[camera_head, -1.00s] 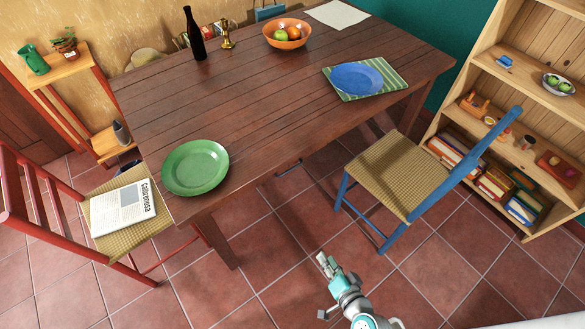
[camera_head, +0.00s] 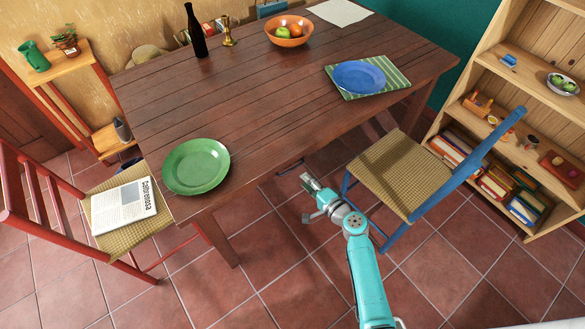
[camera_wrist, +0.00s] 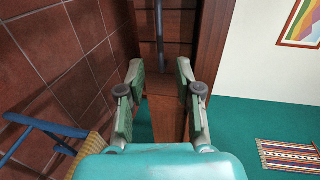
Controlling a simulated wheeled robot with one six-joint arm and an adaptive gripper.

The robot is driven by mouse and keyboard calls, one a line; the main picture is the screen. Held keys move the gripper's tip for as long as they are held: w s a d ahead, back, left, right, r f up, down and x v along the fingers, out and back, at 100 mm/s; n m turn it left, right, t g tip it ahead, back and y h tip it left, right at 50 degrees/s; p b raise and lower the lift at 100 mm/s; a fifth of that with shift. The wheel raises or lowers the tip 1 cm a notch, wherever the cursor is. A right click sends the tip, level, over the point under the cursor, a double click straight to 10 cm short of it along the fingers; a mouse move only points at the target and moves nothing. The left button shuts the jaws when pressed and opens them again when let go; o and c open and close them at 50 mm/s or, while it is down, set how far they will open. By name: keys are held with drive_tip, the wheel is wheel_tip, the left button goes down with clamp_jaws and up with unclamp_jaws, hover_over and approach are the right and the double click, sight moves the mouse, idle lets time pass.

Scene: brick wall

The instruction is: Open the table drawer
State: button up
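The dark wooden table (camera_head: 270,100) stands in the middle of the head view. A thin dark drawer handle (camera_head: 289,168) shows below its near edge; the drawer front is mostly hidden by the tabletop. In the wrist view, a grey bar that looks like the handle (camera_wrist: 159,22) runs up the top middle, ahead of the fingers. My gripper (camera_head: 307,184) is just in front of the table's near edge, close to the handle. In the wrist view my gripper (camera_wrist: 160,88) is open, with nothing held between its fingers.
A blue chair (camera_head: 400,175) stands close to the right of my arm. A red chair (camera_head: 120,240) with a newspaper is at left. A green plate (camera_head: 196,166) sits near the table's front edge. The tiled floor (camera_head: 290,285) in front is clear.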

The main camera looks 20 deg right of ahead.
sight(292, 169)
drive_tip(key=x, duration=0.9)
drive_tip(key=shift+a, duration=0.1)
clamp_jaws()
